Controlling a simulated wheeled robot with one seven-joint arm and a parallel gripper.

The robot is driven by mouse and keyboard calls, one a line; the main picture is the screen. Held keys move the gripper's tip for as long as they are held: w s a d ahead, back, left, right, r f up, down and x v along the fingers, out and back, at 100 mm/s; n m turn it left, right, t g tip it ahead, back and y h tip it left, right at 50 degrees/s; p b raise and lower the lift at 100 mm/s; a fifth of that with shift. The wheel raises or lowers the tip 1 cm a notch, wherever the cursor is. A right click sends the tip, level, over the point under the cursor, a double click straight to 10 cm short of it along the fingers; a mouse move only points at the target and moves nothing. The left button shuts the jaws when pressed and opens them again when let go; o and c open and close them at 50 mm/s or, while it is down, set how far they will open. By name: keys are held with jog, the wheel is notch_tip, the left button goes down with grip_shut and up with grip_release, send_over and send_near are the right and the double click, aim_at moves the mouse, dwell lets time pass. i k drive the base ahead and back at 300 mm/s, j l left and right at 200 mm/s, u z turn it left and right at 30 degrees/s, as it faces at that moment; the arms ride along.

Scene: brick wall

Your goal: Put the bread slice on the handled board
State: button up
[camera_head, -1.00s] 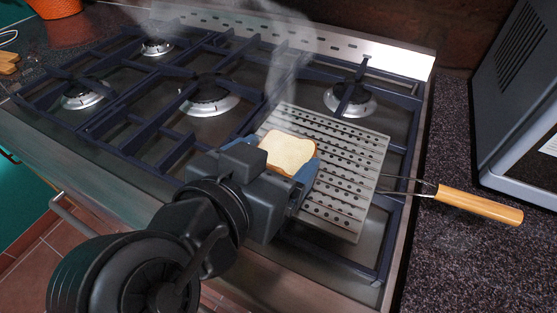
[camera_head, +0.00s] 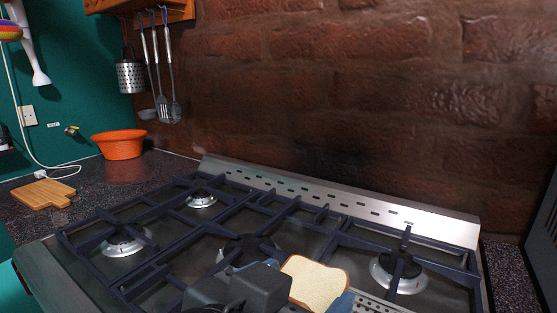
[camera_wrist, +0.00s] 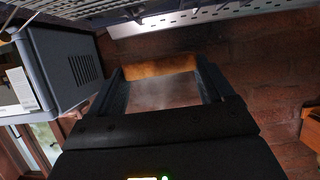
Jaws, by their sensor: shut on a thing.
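The bread slice (camera_head: 315,283) is pale with a brown crust. My gripper (camera_head: 297,285) is shut on it, at the bottom of the head view above the stove. In the wrist view, the slice (camera_wrist: 161,67) shows edge-on as a brown strip between my two fingertips. The handled board (camera_head: 43,194) is light wood and lies on the dark counter at the far left, left of the stove and well apart from my gripper. Its top is bare.
The gas stove (camera_head: 200,245) with raised dark grates lies between my gripper and the board. An orange bowl (camera_head: 118,145) stands behind the board, and a white cable (camera_head: 55,168) lies near it. Utensils (camera_head: 163,85) hang on the brick wall. A perforated grill plate (camera_head: 372,305) barely shows.

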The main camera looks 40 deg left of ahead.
aim_at(46, 193)
jog(key=j+u, duration=0.15)
jog(key=j, duration=0.8)
jog(key=j+u, duration=0.15)
jog(key=j, duration=0.8)
jog(key=j+u, duration=0.15)
jog(key=j, duration=0.8)
jog(key=i+j+u, duration=0.1)
jog(key=j, duration=0.8)
